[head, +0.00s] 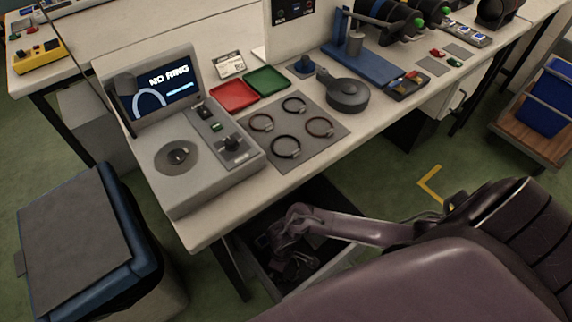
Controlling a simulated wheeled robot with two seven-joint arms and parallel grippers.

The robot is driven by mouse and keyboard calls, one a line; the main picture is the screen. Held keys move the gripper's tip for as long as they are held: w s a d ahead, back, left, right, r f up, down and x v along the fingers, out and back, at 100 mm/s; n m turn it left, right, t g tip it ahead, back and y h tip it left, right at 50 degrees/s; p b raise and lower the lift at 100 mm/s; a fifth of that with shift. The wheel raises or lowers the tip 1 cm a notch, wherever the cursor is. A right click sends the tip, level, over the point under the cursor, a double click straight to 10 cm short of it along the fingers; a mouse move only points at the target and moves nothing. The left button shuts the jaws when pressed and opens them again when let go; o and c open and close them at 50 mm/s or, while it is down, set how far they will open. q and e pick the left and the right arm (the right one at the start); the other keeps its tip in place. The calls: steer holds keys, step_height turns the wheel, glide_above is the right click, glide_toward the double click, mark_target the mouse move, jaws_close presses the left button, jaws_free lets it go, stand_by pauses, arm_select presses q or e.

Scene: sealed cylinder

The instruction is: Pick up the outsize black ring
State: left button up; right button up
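Several thin dark rings lie flat and apart on a grey mat (315,149) on the bench: a back ring (294,112), a left ring (261,131), a right ring (320,136) and a front ring (286,157). My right gripper (290,258) hangs below the bench's front edge, in front of a dark open bin or drawer, well away from the rings. Its fingers are too dark to read. My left gripper is out of view.
A grey gauge unit (165,190) with a screen (165,92) reading "NO RING" stands left of the mat. A red tray (233,96) and a green tray (267,81) lie behind it. A round dark-grey object (347,95) sits right of the mat. The bench front edge is clear.

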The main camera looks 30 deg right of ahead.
steer(key=shift+f, duration=0.45)
steer(key=c, duration=0.9)
steer(key=shift+r, duration=0.1)
